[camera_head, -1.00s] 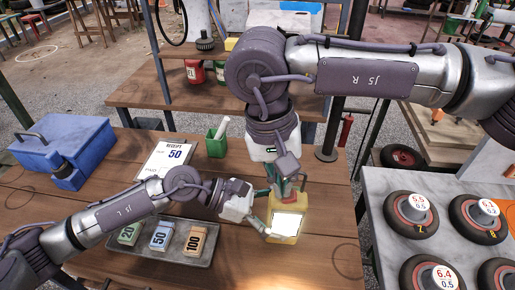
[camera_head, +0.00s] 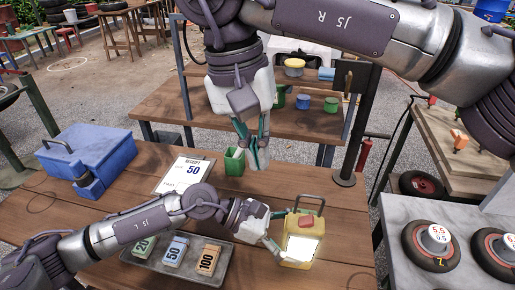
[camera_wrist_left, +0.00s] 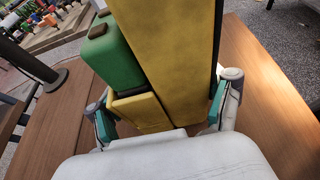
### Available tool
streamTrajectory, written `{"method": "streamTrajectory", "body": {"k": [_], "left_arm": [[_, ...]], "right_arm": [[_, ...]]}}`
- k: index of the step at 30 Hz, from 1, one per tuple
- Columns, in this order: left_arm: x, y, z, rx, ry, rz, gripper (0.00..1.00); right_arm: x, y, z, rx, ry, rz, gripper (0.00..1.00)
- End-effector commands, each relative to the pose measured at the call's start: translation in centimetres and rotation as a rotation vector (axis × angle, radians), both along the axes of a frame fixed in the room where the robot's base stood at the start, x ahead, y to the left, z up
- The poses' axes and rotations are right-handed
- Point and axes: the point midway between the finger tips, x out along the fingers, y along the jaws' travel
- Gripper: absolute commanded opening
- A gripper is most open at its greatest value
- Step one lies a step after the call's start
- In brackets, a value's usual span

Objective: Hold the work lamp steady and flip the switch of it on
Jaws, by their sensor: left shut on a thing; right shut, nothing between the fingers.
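The yellow work lamp (camera_head: 297,263) stands upright near the front of the wooden table, its front panel bright white. A red switch block (camera_head: 306,221) and a dark carry handle (camera_head: 309,201) are on its top. My left gripper (camera_head: 275,241) is shut on the lamp's left side. In the left wrist view the fingers of my left gripper (camera_wrist_left: 160,112) straddle the yellow lamp body (camera_wrist_left: 172,55), with a green block (camera_wrist_left: 110,58) beside it. My right gripper (camera_head: 258,163) is shut and empty, above and behind the lamp, apart from it.
A grey tray (camera_head: 222,268) with number-marked blocks lies left of the lamp. At right, a grey table (camera_head: 398,212) holds black wheels (camera_head: 427,246).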

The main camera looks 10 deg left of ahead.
Motion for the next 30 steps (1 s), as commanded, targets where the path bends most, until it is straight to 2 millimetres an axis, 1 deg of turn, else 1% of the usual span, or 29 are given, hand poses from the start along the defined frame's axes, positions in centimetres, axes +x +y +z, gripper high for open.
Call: {"method": "streamTrajectory", "body": {"k": [1,3,4,6,7,16,20,23,30], "left_arm": [[0.0,0.2,-0.6,0.013,0.000,0.000,0.21],[0.0,0.2,-0.6,0.014,0.001,0.000,0.21],[0.0,0.2,-0.6,0.014,0.001,0.000,0.85],[0.0,0.2,-0.6,0.012,0.000,0.000,0.96],[0.0,0.2,-0.5,0.011,0.000,0.000,1.00],[0.0,0.1,-0.2,0.005,0.000,0.000,1.00],[0.0,0.8,0.0,0.006,-0.001,0.002,1.00],[0.0,2.1,0.5,0.008,0.001,0.004,1.00],[-0.2,6.9,2.4,0.009,0.001,0.004,1.00]], "right_arm": [[0.0,0.0,-0.1,0.000,0.000,0.000,0.00],[0.0,0.0,-0.1,0.000,0.000,0.000,0.00],[0.0,0.0,-0.1,0.000,0.000,0.000,0.00],[0.0,0.0,-0.1,0.001,0.000,0.000,0.00],[0.0,0.0,-0.1,0.001,0.000,0.000,0.00],[0.0,0.0,0.0,0.001,0.000,0.000,0.00],[0.0,0.0,0.0,0.001,0.000,0.000,0.00],[0.0,0.0,0.0,0.001,0.000,0.000,0.00],[0.0,0.0,0.0,0.001,0.000,0.000,0.00]]}}
